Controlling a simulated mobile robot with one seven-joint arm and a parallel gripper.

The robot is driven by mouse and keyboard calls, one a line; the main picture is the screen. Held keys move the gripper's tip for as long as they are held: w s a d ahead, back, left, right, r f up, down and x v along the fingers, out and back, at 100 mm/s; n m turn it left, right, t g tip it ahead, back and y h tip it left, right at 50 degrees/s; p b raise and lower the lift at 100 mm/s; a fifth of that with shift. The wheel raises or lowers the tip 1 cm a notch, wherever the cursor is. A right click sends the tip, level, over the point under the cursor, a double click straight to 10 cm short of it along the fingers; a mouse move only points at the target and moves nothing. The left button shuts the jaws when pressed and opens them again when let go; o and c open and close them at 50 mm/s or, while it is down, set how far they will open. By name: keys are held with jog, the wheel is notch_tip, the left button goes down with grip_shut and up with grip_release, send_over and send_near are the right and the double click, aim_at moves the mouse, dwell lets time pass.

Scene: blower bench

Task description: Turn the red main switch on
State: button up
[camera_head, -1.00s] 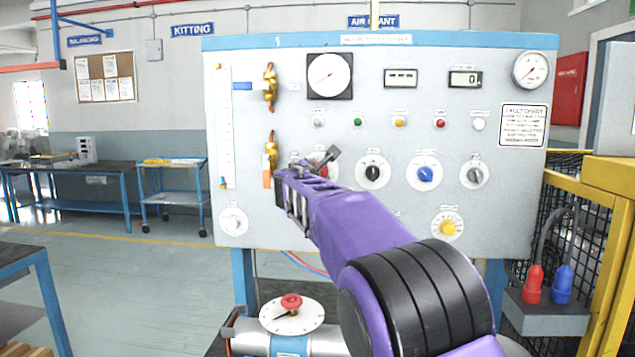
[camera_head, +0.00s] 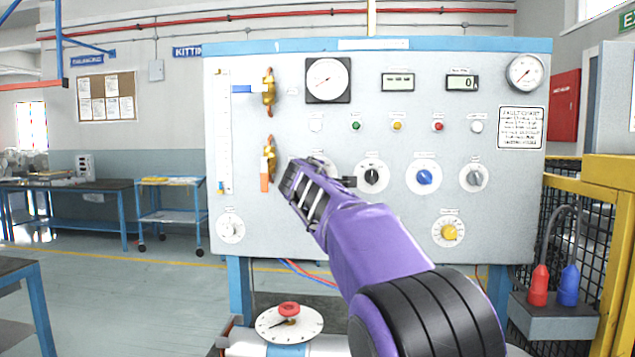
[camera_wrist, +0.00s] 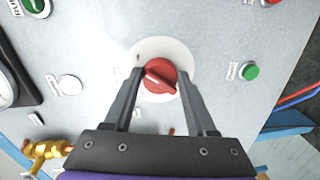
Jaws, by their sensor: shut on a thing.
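The red main switch (camera_wrist: 160,75) is a round red knob on a white disc on the panel. In the wrist view it sits between the two dark fingers of my gripper (camera_wrist: 158,78), which is shut on it. The knob's raised grip runs slantwise, from upper left to lower right in that view. In the head view my purple gripper (camera_head: 305,190) reaches to the panel and hides the red knob; only a little of its white disc shows.
The grey panel (camera_head: 340,230) also carries a black knob (camera_head: 372,175), a blue knob (camera_head: 424,177), a yellow knob (camera_head: 449,232) and brass valves with an orange-handled one (camera_head: 267,165) close left of my gripper. A yellow guard frame (camera_head: 612,185) stands at right.

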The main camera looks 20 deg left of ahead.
jog(key=shift+m, duration=0.5)
jog(key=o, duration=1.4)
jog(key=shift+s, duration=0.15)
jog(key=v, duration=1.7)
jog(key=shift+d, duration=0.15)
